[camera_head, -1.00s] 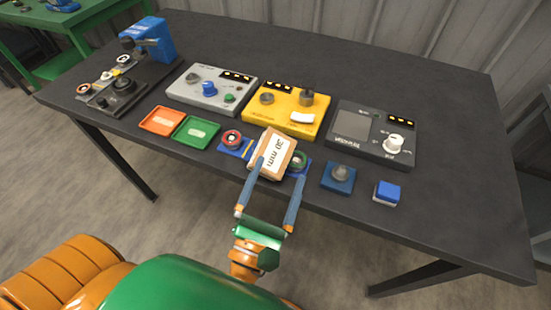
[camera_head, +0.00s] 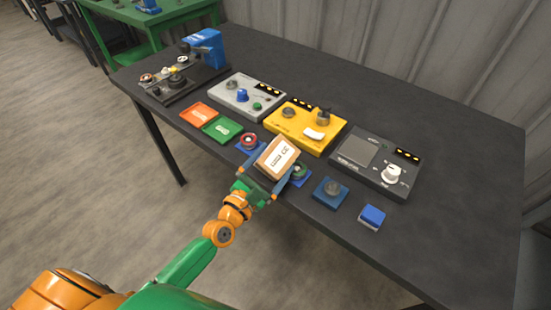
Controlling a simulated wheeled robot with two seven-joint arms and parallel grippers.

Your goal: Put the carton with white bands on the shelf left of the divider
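A brown box with a white printed label (camera_head: 278,157) is near the table's front edge, between the two fingers of my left gripper (camera_head: 275,166). The fingers lie along its sides and appear closed on it. The box is tilted and seems raised a little above the tabletop; the contact below it is hidden. No carton with white bands, shelf or divider shows. My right gripper is not in view.
The dark table (camera_head: 455,215) holds a grey device (camera_head: 234,97), a yellow device (camera_head: 305,125) and a black device (camera_head: 375,165). Orange (camera_head: 198,113) and green (camera_head: 222,128) trays lie front left. A blue block (camera_head: 371,216) sits front right. The table's right end is clear.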

